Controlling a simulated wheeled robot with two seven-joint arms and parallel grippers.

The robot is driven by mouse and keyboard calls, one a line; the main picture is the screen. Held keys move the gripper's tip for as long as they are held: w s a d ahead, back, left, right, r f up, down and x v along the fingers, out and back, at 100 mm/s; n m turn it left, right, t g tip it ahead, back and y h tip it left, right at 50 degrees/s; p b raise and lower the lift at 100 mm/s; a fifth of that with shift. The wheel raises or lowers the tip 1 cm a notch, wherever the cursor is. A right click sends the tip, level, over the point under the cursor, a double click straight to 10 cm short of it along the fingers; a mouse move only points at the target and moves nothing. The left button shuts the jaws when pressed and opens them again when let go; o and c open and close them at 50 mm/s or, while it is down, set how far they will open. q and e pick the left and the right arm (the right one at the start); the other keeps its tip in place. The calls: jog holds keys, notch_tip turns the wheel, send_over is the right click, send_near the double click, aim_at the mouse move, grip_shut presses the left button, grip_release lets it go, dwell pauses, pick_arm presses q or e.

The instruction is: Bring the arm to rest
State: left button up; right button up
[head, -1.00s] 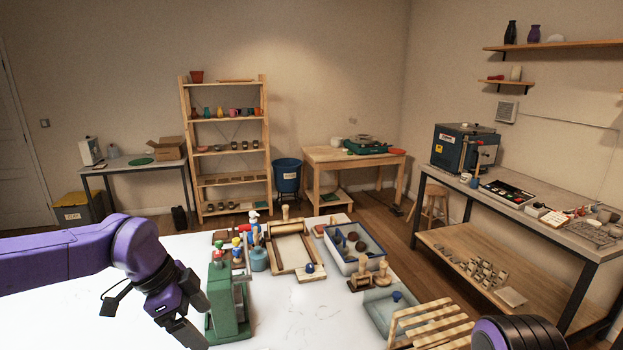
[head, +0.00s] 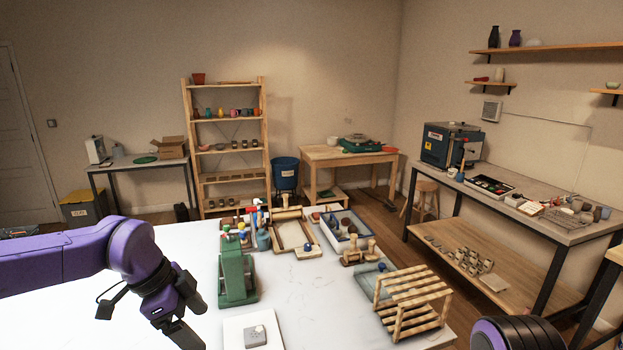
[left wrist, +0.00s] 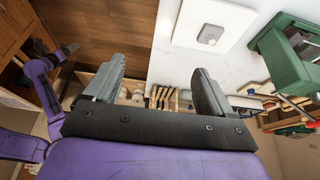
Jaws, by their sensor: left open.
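My left arm comes in from the left in the head view, bent down at the elbow. Its gripper (head: 182,328) hangs at the lower edge of the picture, over or beside the white table (head: 290,300). In the left wrist view the two fingers (left wrist: 156,68) stand wide apart with nothing between them. On my right side, only a dark, ribbed arm part with purple shows at the lower right of the head view. A purple arm with a dark end shows at the left of the wrist view; its jaws cannot be made out.
A green press-like tool (head: 236,268) stands close right of the left gripper. A white board (head: 252,330) with a grey block lies in front. A wooden rack (head: 410,300) stands at the table's right corner. Tools and trays fill the far edge; the middle is clear.

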pick_arm(q)
jog(key=s+a+f+m+y, duration=0.4)
jog(key=f+m, duration=0.4)
jog(key=f, duration=0.1)
jog(key=s+a+f+m+g+y, duration=0.1)
jog(key=s+a+f+m+y, duration=0.3)
jog(key=f+m, duration=0.35)
jog(key=s+a+f+m+y, duration=0.3)
jog(key=s+a+f+m, duration=0.1)
jog(key=f+m, duration=0.5)
jog(key=s+d+f+m+t+h+b, duration=0.1)
jog(key=s+f+m+h, duration=0.1)
jog(key=s+f+m, duration=0.8)
jog(key=s+d+f+m+t+h+b, duration=0.1)
jog(key=s+d+f+m+t, duration=0.15)
jog(key=s+m, duration=0.95)
jog(key=w+f+m+b, duration=0.4)
jog(key=w+f+b, duration=0.1)
jog(key=f+b, duration=0.7)
jog(key=shift+w+a+f+g, duration=0.2)
jog(key=shift+w+a+g, duration=0.15)
jog(key=shift+w+a, duration=0.05)
pick_arm(e)
notch_tip(320, 180, down, 14)
jog(key=shift+s, duration=0.15)
